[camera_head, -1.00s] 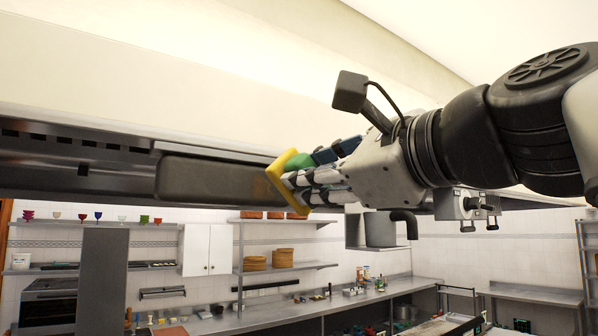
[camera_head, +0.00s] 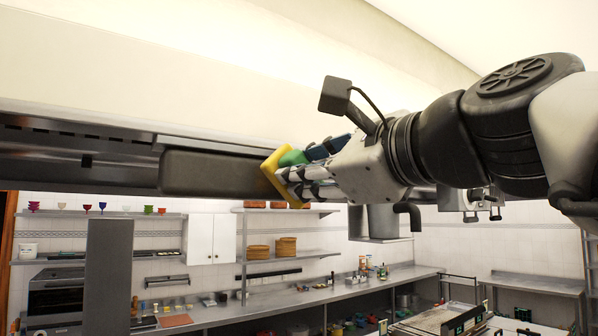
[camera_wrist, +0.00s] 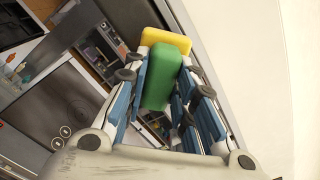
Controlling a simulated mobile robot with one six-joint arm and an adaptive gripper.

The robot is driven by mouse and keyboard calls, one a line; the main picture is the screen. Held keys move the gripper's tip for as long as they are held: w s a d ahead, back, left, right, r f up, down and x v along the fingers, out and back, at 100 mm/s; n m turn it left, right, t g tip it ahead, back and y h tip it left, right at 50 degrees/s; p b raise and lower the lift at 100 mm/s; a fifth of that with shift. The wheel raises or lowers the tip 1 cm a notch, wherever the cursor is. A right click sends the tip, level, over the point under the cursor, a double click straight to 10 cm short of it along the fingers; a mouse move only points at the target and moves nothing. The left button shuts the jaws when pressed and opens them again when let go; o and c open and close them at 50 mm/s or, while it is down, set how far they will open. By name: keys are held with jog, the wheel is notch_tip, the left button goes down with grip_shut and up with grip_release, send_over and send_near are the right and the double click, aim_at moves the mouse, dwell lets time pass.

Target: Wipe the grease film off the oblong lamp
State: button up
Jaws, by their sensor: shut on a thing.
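The oblong lamp (camera_head: 212,173) is a long dark grey box under the hood, left of centre in the head view. Its visible face looks evenly dark, with no distinct grease patch showing; its right end is hidden behind the pad. My gripper (camera_head: 290,178) is shut on a wiping pad with a green grip (camera_head: 293,158) and a yellow face (camera_head: 271,172). The yellow face is tilted and overlaps the lamp's right end; I cannot tell whether it touches. The wrist view shows the green grip (camera_wrist: 163,75) between my fingers and the yellow face (camera_wrist: 167,40) beyond it.
The metal hood (camera_head: 70,150) with slots runs along the lamp's left and upper side. A pale wall or ceiling surface (camera_head: 200,80) lies close above. Shelves and a long counter (camera_head: 300,292) stand far below and behind.

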aim_at(271, 172)
jog(key=shift+p+x, duration=0.35)
jog(key=shift+x, duration=0.5)
jog(key=shift+s+a+p, duration=0.4)
jog(key=shift+s+a, duration=0.2)
jog(key=shift+a, duration=0.25)
jog(key=shift+s+a+p, duration=0.4)
jog(key=shift+s+a, duration=0.15)
jog(key=shift+a, duration=0.3)
jog(key=shift+w, duration=0.1)
jog(key=shift+w+d, duration=0.35)
jog(key=shift+d, duration=0.15)
jog(key=shift+w+d+b, duration=0.25)
jog(key=shift+w+d, duration=0.15)
jog(key=shift+d, duration=0.2)
jog(key=shift+w+d+b, duration=0.2)
jog(key=shift+w+d, duration=0.2)
jog(key=shift+d, duration=0.15)
jog(key=shift+s, duration=0.1)
